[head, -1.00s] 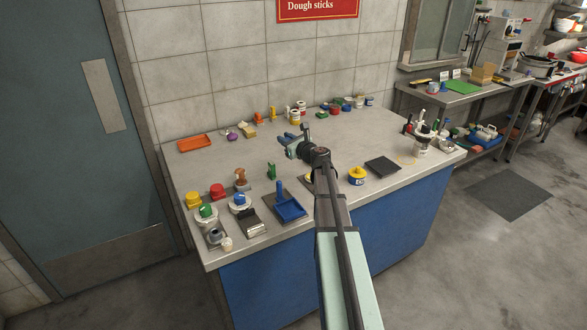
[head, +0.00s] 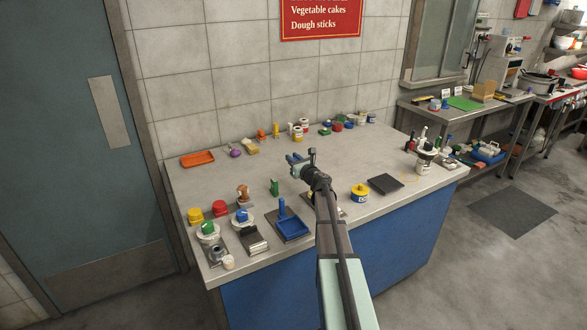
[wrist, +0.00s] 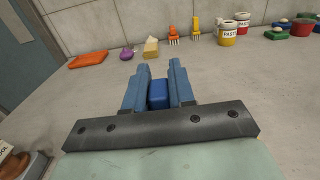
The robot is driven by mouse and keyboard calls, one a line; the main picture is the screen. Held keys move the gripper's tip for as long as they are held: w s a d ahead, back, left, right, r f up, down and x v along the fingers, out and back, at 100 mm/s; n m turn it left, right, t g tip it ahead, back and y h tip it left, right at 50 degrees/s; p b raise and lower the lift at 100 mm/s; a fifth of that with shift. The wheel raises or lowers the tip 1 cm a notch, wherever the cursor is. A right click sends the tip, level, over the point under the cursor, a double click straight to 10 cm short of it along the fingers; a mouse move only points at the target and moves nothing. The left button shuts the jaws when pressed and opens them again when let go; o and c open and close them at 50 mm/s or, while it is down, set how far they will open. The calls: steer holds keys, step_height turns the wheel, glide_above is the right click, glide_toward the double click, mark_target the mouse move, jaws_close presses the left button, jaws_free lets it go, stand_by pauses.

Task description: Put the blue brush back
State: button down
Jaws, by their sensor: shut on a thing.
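My gripper (head: 294,160) is above the middle of the steel-topped counter (head: 340,170). In the wrist view my gripper (wrist: 158,88) is shut on a small blue block-like piece (wrist: 158,93), which I take for the blue brush. The rest of it is hidden by the fingers and the gripper body, so its bristles cannot be made out. A blue dustpan (head: 292,226) with an upright blue handle lies on a dark mat near the counter's front edge, left of my arm.
An orange tray (head: 198,159), a purple item (head: 235,153) and paste pots (wrist: 228,32) line the back. Red (head: 219,207) and yellow (head: 195,215) pots stand front left. A yellow tin (head: 360,193) and dark pad (head: 385,183) are right of my arm. The counter's middle is mostly clear.

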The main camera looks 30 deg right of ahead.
steer(key=shift+f, duration=1.8)
steer(key=shift+f, duration=0.15)
steer(key=c, duration=1)
jaws_free()
steer(key=shift+o, duration=0.2)
steer(key=s, duration=1.2)
